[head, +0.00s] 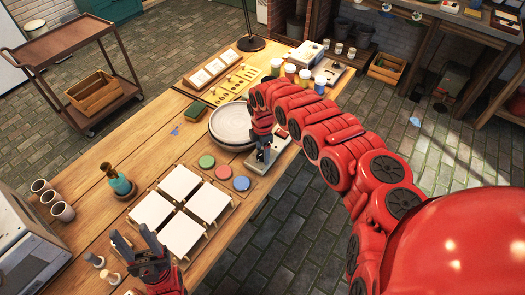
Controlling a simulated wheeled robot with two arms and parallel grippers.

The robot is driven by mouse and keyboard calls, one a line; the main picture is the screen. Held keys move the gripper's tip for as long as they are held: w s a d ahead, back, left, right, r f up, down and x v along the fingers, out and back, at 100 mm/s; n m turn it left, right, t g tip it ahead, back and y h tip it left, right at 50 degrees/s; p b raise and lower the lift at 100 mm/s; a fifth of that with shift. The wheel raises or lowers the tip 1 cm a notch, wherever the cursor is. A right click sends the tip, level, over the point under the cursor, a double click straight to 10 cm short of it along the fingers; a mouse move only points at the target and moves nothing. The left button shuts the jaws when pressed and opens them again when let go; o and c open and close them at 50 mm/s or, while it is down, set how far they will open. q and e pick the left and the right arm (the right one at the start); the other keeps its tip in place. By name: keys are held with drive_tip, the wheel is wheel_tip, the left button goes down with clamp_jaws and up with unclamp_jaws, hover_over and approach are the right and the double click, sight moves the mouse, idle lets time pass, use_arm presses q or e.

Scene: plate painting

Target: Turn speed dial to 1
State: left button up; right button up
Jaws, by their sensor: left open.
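A light grey control box (277,152) lies on the right edge of the wooden table, beside the grey round plate (226,128). My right gripper (263,149) points down onto this box, at or just above its top. The gripper covers part of the box, and I cannot make out a dial on it or whether the fingers touch one. I cannot tell whether the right gripper is open or shut. My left gripper (131,238) is open and empty at the table's front, close to the white square tiles (182,236).
Red, green and blue discs (207,161) lie between the tiles and the plate. A teal bottle (119,182) and several cups (62,211) stand at the left. Paint jars (290,72) and a tool board (237,84) are at the back.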

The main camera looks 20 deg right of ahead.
sight(262, 153)
drive_tip(key=shift+d+r, duration=0.1)
drive_tip(key=shift+r, duration=0.45)
wheel_tip(262, 153, up, 16)
drive_tip(key=b, duration=0.3)
drive_tip(key=shift+r, duration=0.15)
